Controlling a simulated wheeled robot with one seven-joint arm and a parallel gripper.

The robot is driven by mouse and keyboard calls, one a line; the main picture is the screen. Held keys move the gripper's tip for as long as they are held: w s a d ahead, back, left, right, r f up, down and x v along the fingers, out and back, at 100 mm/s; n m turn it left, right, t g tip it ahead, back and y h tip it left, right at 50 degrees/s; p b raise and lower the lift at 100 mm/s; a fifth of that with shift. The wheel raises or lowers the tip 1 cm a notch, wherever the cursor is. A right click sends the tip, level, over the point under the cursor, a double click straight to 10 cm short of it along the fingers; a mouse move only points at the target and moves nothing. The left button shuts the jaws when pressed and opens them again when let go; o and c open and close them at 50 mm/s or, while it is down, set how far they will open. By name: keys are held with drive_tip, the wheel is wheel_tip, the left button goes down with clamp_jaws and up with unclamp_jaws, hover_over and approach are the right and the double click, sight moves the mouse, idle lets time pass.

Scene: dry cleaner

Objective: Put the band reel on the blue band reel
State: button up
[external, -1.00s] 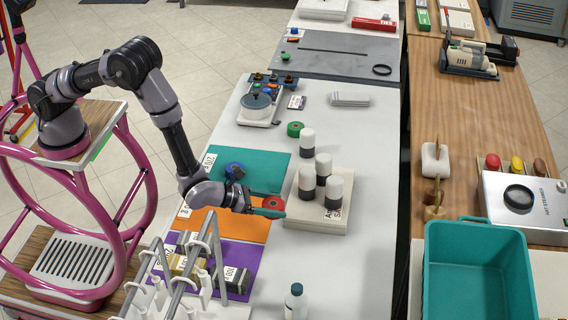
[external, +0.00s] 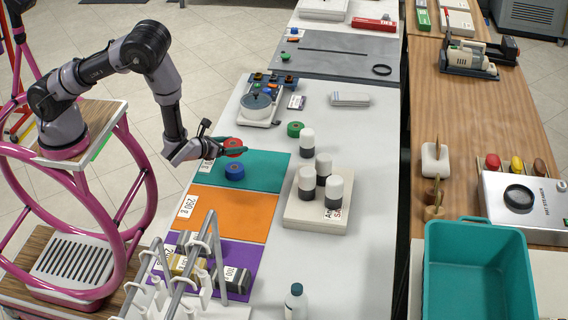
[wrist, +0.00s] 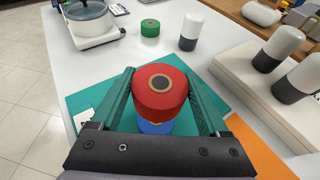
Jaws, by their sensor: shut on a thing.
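The red band reel (wrist: 160,95) is between the teal fingers of my gripper (wrist: 168,108), which is shut on it. In the external view the red reel (external: 233,143) is held up in my gripper (external: 230,147), above and a little behind the blue band reel. The blue band reel (external: 234,171) rests on the teal mat (external: 265,167). In the wrist view the blue reel (wrist: 155,127) shows just below the red reel and is mostly hidden by it. I cannot tell for certain whether they touch, though a gap seems to show.
A green reel (external: 295,129) stands on the white table behind the mat. Several white-topped bottles (external: 324,168) stand on a pale block (external: 299,214) to the right. The orange mat (external: 253,208) is bare. A pot on a scale (external: 256,106) stands further back.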

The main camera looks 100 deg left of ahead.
sight(235, 167)
drive_tip(key=shift+f, duration=3)
drive_tip(key=shift+f, duration=0.1)
drive_tip(key=o, duration=1.3)
drive_tip(key=shift+c, duration=0.2)
drive_tip(key=shift+d, duration=0.1)
drive_tip(key=v, duration=1.2)
drive_tip(key=s+a+r+n+g, duration=0.25)
drive_tip(key=r+n, duration=0.35)
drive_tip(key=r, duration=0.5)
drive_tip(key=s+a+r+n+g, duration=0.2)
drive_tip(key=s+r+n+g, duration=0.3)
drive_tip(key=r, duration=0.6)
drive_tip(key=s+d+r+n+t+h, duration=0.3)
drive_tip(key=s+d+r+n+h, duration=0.1)
drive_tip(key=r, duration=0.5)
drive_tip(key=s+d+r+n+t+h, duration=0.3)
drive_tip(key=s+d+r+n+h, duration=0.2)
drive_tip(key=s+r, duration=0.4)
drive_tip(key=shift+d+r+n+t, duration=0.35)
drive_tip(key=shift+d+r+n, duration=0.15)
drive_tip(key=shift+d+r, duration=0.2)
